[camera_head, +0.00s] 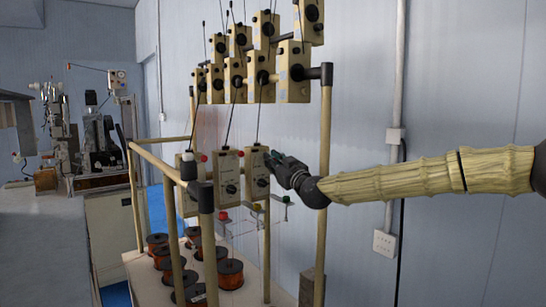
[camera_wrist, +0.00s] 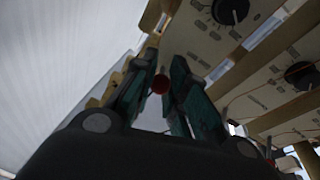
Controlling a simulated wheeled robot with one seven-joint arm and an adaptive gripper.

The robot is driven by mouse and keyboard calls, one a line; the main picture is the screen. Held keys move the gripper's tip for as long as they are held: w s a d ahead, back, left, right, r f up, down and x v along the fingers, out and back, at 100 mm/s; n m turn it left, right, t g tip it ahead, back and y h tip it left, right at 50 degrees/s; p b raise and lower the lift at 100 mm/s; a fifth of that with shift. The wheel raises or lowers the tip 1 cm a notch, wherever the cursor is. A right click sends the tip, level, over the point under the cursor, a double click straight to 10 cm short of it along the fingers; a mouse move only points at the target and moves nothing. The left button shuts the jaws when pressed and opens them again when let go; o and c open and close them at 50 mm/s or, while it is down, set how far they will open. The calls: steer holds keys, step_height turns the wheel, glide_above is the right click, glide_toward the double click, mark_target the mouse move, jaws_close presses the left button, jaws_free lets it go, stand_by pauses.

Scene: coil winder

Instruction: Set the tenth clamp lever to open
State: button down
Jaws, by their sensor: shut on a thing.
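My gripper (camera_head: 272,160) is at the upper right side of the rightmost cream box (camera_head: 257,181) in the lower row. In the wrist view my gripper (camera_wrist: 163,65) has its green-grey fingers on either side of a round red knob (camera_wrist: 160,84), the end of a clamp lever, and is shut on it. The fingers and arm hide this lever in the head view. A red-tipped lever (camera_head: 203,158) shows beside the neighbouring box (camera_head: 228,176). I cannot tell which lever is the tenth or which way the held one is set.
Cream boxes with black dials (camera_head: 295,70) line the upper rail. Copper wire spools (camera_head: 230,272) stand on the shelf below. A tan upright post (camera_head: 324,165) stands close to my gripper. The blue-grey wall (camera_head: 450,90) is behind. A machine (camera_head: 98,140) stands far left.

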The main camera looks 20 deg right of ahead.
step_height(320, 180, up, 3)
steer(key=g+h+p, duration=0.1)
steer(key=g+p, duration=0.2)
steer(key=p, duration=0.3)
steer(key=shift+f+g, duration=0.15)
steer(key=shift+g, duration=0.25)
steer(key=g+p, duration=0.1)
steer(key=p, duration=0.1)
steer(key=r+g+h+p, duration=0.1)
steer(key=g+p, duration=0.1)
steer(key=p, duration=0.1)
steer(key=shift+w+n+g+p, duration=0.2)
steer(key=shift+n+g+p, duration=0.1)
steer(key=shift+n, duration=0.1)
steer(key=c, duration=1.4)
jaws_free()
steer(key=shift+o, duration=0.2)
steer(key=shift+f, duration=0.15)
